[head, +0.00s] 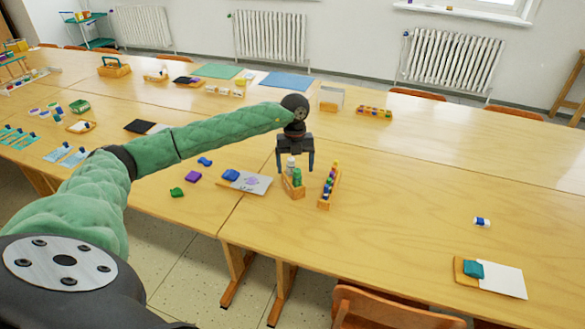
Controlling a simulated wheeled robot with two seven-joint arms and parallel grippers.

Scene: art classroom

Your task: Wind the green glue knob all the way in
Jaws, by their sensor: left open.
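A small wooden holder (292,192) stands on the table near the middle of the head view. A green glue stick (297,178) stands upright in it, with a white-topped item (291,163) just behind. The green knob is too small to make out as a separate part. My left gripper (295,169) points down directly over the holder. Its two dark fingers are spread, one on each side of the items, and I see nothing clamped between them. Whether a finger touches the glue stick cannot be told. My right gripper is not in view.
A wooden rack (325,202) of several colourful pieces stands close to the right of the holder. A card (252,183) with a blue lump lies to the left. A wooden board with white paper (500,278) lies far right. The table between is mostly clear.

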